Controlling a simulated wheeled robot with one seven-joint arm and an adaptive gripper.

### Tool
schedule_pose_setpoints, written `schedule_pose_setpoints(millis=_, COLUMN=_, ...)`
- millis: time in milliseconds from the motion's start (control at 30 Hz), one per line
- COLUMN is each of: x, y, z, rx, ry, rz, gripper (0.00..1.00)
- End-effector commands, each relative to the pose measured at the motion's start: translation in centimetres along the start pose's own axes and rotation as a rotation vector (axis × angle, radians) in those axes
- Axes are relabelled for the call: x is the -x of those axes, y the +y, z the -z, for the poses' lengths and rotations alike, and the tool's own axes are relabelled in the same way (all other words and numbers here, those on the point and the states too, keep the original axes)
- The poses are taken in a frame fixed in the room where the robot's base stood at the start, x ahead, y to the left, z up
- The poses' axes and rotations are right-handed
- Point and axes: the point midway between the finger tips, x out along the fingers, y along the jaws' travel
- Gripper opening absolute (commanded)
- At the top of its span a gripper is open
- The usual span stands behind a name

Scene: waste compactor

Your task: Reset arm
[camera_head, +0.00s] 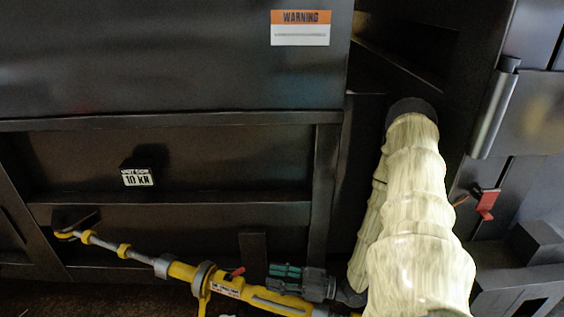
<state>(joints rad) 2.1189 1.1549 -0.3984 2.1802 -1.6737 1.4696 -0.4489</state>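My arm, in a pale wrinkled sleeve (418,215), rises from the bottom right of the head view. It bends at a dark elbow (411,106) and comes down again behind itself. My gripper (276,277) is at the lower end, grey with teal finger parts, pointing left. It is beside or above the thick end of a yellow pole-like tool (190,273). I cannot tell whether it touches the tool, and the gap between its fingers is not clear.
The dark compactor wall (170,60) fills the back, with a warning label (300,28) and a small "10 kN" plate (138,177). A red handle (487,204) and a grey vertical bar (494,110) are at right. Dark machine parts (525,275) stand below.

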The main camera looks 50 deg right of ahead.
Motion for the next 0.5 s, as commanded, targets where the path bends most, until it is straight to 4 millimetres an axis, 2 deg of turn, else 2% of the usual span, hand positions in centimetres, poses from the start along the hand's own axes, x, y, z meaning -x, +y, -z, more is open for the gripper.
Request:
schedule_pose_setpoints(millis=200, x=1.4, y=0.0, z=0.0, rx=0.000, ry=-0.001, rz=0.001, gripper=0.35)
schedule_pose_setpoints(millis=500, x=1.5, y=0.0, z=0.0, rx=0.000, ry=0.000, rz=0.001, gripper=0.35)
